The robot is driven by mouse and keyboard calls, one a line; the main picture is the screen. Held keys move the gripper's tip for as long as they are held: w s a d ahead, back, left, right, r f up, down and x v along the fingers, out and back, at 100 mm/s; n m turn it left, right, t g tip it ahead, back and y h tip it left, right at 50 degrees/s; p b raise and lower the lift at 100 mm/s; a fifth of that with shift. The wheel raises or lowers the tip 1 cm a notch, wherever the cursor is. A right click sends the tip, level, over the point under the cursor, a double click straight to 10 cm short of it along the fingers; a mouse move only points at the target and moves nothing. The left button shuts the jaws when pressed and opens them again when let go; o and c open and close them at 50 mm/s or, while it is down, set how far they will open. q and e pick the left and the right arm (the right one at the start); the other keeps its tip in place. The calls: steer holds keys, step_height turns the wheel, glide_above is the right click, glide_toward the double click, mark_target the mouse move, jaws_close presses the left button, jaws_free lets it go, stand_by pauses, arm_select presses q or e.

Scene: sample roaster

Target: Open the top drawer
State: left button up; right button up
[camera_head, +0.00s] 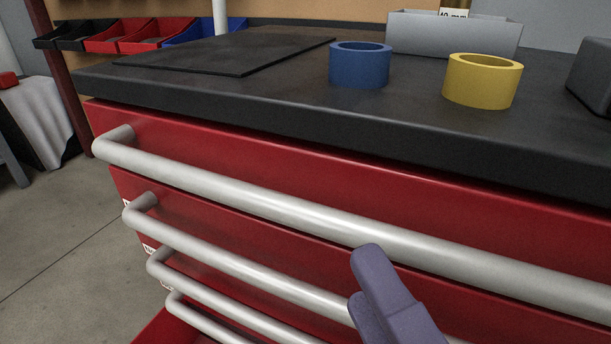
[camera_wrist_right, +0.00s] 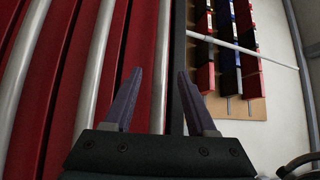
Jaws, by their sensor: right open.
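The top drawer (camera_head: 300,165) is a red front just under the dark worktop and looks closed. Its long grey bar handle (camera_head: 270,205) runs across the whole front. My right gripper (camera_head: 360,285), with purple-grey fingers, is at the lower right of the head view, its tips close to the lower side of this handle. In the right wrist view the gripper (camera_wrist_right: 159,90) is open, with the top handle (camera_wrist_right: 162,50) showing between its spread fingers. Nothing is held, and I cannot tell whether a finger touches the bar. My left gripper is not in view.
Lower drawers with similar bar handles (camera_head: 240,263) lie close below. The dark worktop (camera_head: 260,105) overhangs above, carrying a blue roll (camera_head: 359,68), a yellow roll (camera_head: 481,82) and a grey bin (camera_head: 450,38). Open floor (camera_head: 60,240) lies at the left.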

mark_target(340, 242)
steer(key=b+x, duration=0.1)
steer(key=x, duration=0.5)
steer(key=shift+w+b, duration=0.2)
steer(key=shift+b, duration=0.1)
steer(key=shift+w+a, duration=0.2)
steer(key=shift+w, duration=0.35)
steer(key=shift+r, duration=0.1)
steer(key=c, duration=0.7)
jaws_close()
